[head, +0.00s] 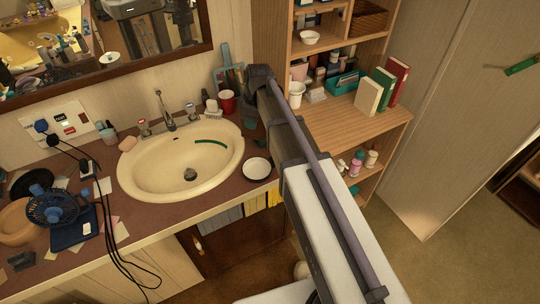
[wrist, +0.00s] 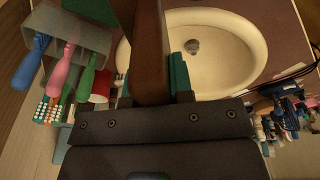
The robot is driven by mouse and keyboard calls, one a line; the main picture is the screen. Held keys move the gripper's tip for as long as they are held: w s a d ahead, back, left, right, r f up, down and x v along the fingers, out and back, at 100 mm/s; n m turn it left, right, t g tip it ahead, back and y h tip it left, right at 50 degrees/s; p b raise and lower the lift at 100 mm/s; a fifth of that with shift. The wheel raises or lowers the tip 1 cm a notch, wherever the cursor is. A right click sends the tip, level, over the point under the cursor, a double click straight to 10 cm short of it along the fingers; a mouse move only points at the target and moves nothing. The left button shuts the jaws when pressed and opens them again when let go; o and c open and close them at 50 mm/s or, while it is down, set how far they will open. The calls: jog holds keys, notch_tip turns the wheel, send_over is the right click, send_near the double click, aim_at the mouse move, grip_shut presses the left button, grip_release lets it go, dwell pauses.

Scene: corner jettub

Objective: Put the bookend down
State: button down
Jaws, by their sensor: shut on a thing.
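My gripper (wrist: 153,92) is shut on the bookend (wrist: 150,45), a brown, flat-looking piece that runs up between the fingers to the top edge in the wrist view. Its far end is cut off there. The bookend appears to be over the counter beside the sink basin (wrist: 220,80); I cannot tell whether it touches anything. In the head view my arm reaches over the counter (head: 215,203) at the right of the sink (head: 150,165), and the fingers and bookend are mostly hidden behind the arm.
A grey holder (wrist: 75,32) with toothbrushes and a red cup (head: 227,102) stand close to the gripper. A small white bowl (head: 257,169) sits right of the sink. The wooden shelf (head: 340,125) at right holds upright books (head: 370,96), with bare board in front.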

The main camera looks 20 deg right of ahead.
aim_at(254, 138)
notch_tip(254, 138, down, 10)
jog(key=b, duration=1)
jog(key=shift+f, duration=0.25)
jog(key=shift+s+r, duration=0.1)
jog(key=shift+r, duration=0.2)
jog(key=shift+f, duration=0.15)
jog(key=c, duration=1.5)
grip_release()
jog(key=shift+f, duration=0.1)
jog(key=o, duration=0.5)
